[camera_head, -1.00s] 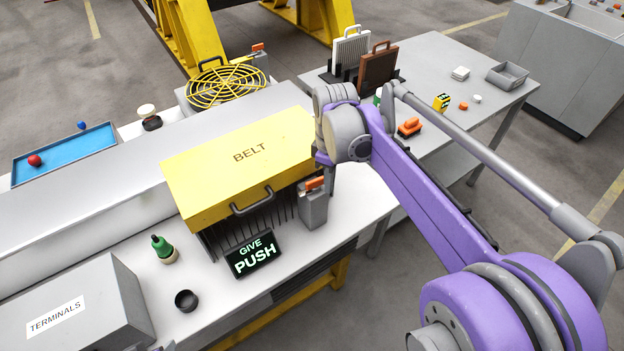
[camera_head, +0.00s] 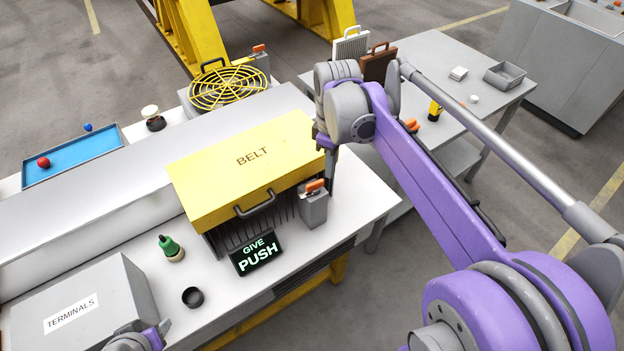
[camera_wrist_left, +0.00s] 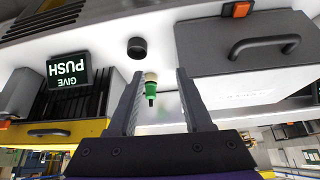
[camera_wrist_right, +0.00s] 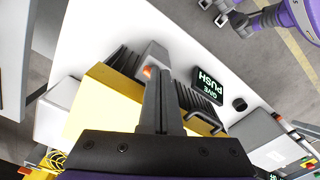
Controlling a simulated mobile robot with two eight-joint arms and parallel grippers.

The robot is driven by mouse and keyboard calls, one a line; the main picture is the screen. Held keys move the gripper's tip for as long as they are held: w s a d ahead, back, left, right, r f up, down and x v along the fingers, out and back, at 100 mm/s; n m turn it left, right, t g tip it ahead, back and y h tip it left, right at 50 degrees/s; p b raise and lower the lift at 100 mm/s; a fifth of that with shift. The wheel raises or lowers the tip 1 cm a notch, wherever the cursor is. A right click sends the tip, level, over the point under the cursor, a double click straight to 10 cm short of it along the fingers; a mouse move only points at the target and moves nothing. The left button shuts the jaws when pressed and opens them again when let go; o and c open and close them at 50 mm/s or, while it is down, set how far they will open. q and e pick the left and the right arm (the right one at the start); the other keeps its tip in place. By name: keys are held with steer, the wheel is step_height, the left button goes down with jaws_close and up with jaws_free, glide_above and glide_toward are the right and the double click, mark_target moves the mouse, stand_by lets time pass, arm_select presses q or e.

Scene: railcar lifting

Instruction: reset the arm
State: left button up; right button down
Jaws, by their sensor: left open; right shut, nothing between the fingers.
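My right gripper (camera_head: 331,178) points down beside the yellow BELT cover (camera_head: 215,170), close to a grey switch box (camera_head: 313,208) with an orange lever. In the right wrist view its fingers (camera_wrist_right: 160,72) are shut with nothing between them, above the box and cover. My left arm's purple and grey wrist shows at the bottom edge of the head view; its fingers are hidden there. In the left wrist view my left gripper (camera_wrist_left: 158,78) is open and empty. A green-topped bottle (camera_wrist_left: 151,88) shows beyond, between its fingers; whether it is within reach cannot be told.
The GIVE PUSH display (camera_head: 257,253), a black ring-like cup (camera_head: 193,297) and the TERMINALS box (camera_head: 85,310) stand on the white bench. A blue tray (camera_head: 75,158) and yellow fan guard (camera_head: 228,88) lie behind. My right arm partly covers the grey side table (camera_head: 460,120).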

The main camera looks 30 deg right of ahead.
steer(key=shift+s, duration=0.1)
stand_by(0.3)
steer(key=s+a+f+m+t, duration=0.5)
steer(key=s+a+f, duration=0.4)
steer(key=s+a, duration=0.2)
steer(key=shift+s+a+f+m+t, duration=0.2)
steer(key=shift+s+f+m+t, duration=0.15)
steer(key=shift+m, duration=0.55)
